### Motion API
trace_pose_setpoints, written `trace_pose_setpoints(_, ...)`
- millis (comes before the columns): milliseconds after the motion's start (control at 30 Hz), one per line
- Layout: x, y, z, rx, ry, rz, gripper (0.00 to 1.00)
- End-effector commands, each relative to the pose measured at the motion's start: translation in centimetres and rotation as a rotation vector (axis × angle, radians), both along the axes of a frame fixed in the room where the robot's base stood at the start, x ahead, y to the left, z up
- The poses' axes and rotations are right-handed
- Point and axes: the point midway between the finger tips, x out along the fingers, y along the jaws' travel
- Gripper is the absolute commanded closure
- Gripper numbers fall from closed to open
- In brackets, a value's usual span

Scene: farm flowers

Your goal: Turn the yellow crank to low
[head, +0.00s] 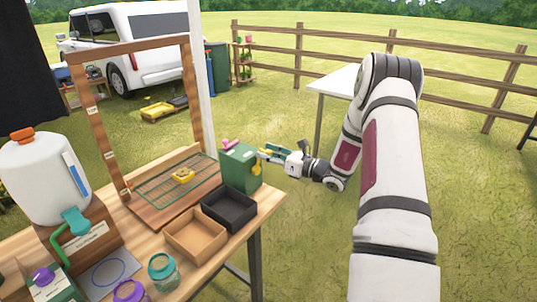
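A green box (240,165) stands at the right end of the wooden table. A small yellow part, which looks like the yellow crank (257,168), shows on its right side. My gripper (264,153) reaches in from the right, with its fingertips close to the upper right side of the box. The fingers are too small to tell whether they are open or shut, or whether they touch the yellow part. The crank's setting and any marks on the box cannot be read. Another yellow piece (183,175) lies on the wire rack.
A black tray (230,208) and a brown tray (196,235) sit in front of the box. A wooden frame (103,140) with small labels stands behind. A white jug (45,178) and jars are at left. Open grass lies right of the table, below a white table (336,80).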

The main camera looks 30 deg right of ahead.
Motion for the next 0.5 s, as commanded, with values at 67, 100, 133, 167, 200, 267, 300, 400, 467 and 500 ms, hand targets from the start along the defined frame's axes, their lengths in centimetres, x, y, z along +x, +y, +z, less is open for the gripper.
trace_pose_setpoints(67, -0.01, 0.0, -0.01, 0.0, 0.0, 0.0, 0.6)
trace_pose_setpoints(100, -0.01, 0.01, -0.01, 0.0, 0.0, 0.0, 0.65)
trace_pose_setpoints(133, -0.01, 0.01, -0.01, 0.0, 0.0, 0.0, 0.72)
trace_pose_setpoints(167, -0.02, 0.0, -0.01, 0.0, 0.0, 0.0, 0.79)
trace_pose_setpoints(200, -0.02, 0.0, -0.01, 0.0, 0.0, 0.0, 0.88)
trace_pose_setpoints(267, -0.02, 0.0, -0.01, 0.0, 0.0, 0.0, 1.0)
trace_pose_setpoints(300, -0.03, 0.0, -0.02, 0.0, 0.0, 0.0, 1.0)
trace_pose_setpoints(400, -0.04, 0.01, -0.02, 0.0, 0.0, 0.0, 1.0)
trace_pose_setpoints(467, -0.04, 0.02, 0.0, -0.002, -0.001, 0.0, 1.0)
trace_pose_setpoints(500, -0.05, 0.08, 0.0, -0.009, -0.003, 0.0, 1.0)
